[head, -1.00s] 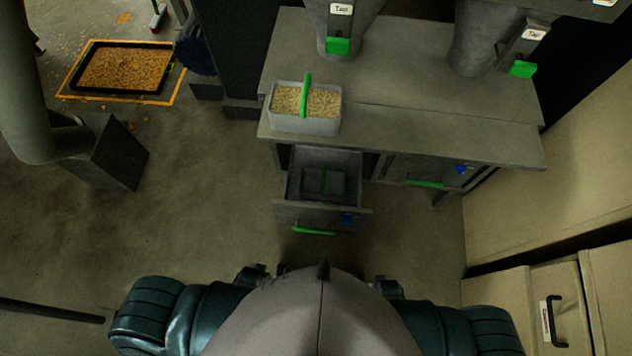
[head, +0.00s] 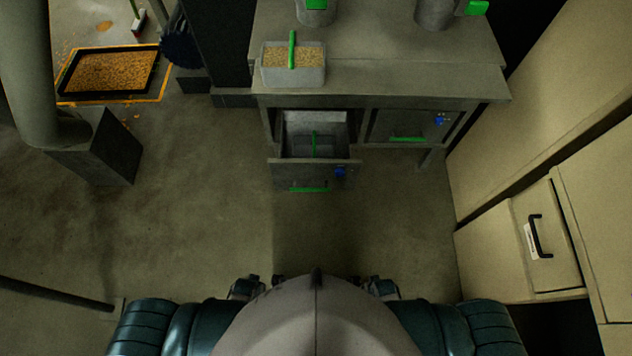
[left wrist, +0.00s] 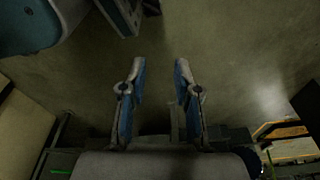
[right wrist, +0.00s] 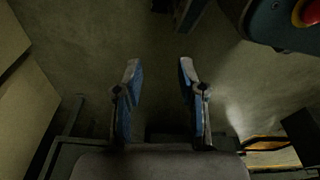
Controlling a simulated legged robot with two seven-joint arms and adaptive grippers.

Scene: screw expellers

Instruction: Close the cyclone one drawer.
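An open grey drawer (head: 315,172) with a green handle (head: 310,190) and a blue fitting sticks out under the left part of the bench in the head view. I cannot read which is cyclone one. My left gripper (left wrist: 161,65) and right gripper (right wrist: 160,65) are open and empty over bare floor in their wrist views. Both are close to my body, well apart from the drawer.
A grain-filled container with a green handle (head: 293,78) stands on the bench (head: 400,82). Beige cabinets (head: 500,130) line the right side. A pipe with a dark box base (head: 95,150) stands left. The floor between me and the drawer is clear.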

